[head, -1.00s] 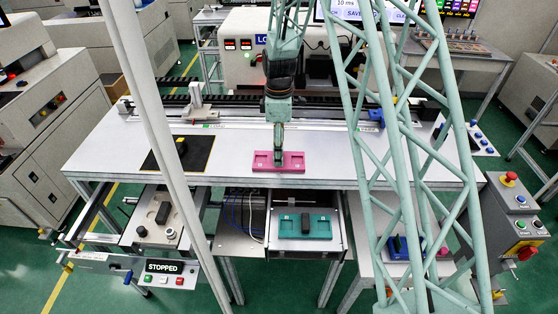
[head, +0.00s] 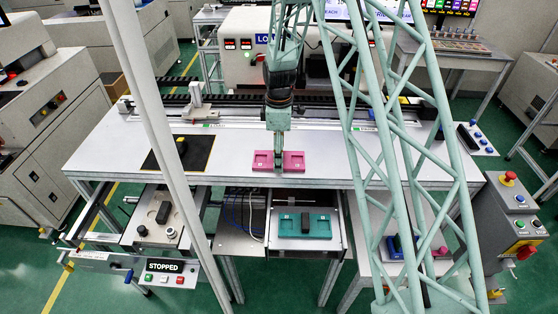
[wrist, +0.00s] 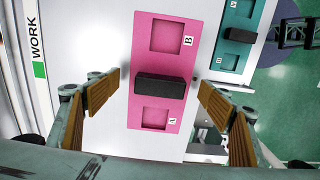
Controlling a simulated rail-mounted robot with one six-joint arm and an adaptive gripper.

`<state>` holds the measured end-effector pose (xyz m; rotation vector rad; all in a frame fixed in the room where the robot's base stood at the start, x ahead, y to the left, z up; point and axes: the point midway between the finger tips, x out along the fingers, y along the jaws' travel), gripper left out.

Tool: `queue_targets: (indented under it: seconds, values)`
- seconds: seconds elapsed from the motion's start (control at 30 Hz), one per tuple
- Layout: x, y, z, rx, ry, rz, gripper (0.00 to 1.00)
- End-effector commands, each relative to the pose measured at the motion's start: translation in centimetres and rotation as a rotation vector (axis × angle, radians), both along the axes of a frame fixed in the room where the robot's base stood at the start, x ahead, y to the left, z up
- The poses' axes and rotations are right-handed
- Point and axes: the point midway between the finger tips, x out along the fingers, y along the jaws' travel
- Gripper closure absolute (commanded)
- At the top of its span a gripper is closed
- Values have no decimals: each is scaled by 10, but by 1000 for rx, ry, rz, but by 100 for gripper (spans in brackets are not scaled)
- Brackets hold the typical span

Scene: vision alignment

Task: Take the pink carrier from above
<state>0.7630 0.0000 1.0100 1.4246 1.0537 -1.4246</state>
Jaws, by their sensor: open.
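The pink carrier (head: 292,161) lies flat on the white table near its front edge. In the wrist view the pink carrier (wrist: 162,62) shows two square recesses marked A and B, with a dark block-shaped grip (wrist: 160,85) across its middle. My gripper (head: 278,160) is above the carrier and hides its middle in the head view. In the wrist view my open gripper (wrist: 160,88) has one finger on each side of the carrier, level with the dark grip. Gaps show between the fingers and the grip; how far the fingertips are above the table I cannot tell.
A teal carrier (head: 318,226) with a dark grip sits in a tray below the table's front edge. A black mat (head: 160,155) lies on the table to the left. A black rail (head: 215,100) runs along the back. The table around the pink carrier is clear.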

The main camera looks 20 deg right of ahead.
Motion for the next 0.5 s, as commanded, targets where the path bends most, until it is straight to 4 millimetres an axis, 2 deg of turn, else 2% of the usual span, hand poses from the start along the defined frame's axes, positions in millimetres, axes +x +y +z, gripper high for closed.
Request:
queue_targets:
  seconds: [0.07, 0.37, 0.5]
  values:
    - [0, 0, 0, 0, 0, 0, 29]
    - [0, 0, 0, 0, 0, 0, 56]
    - [0, 0, 0, 0, -1, 0, 58]
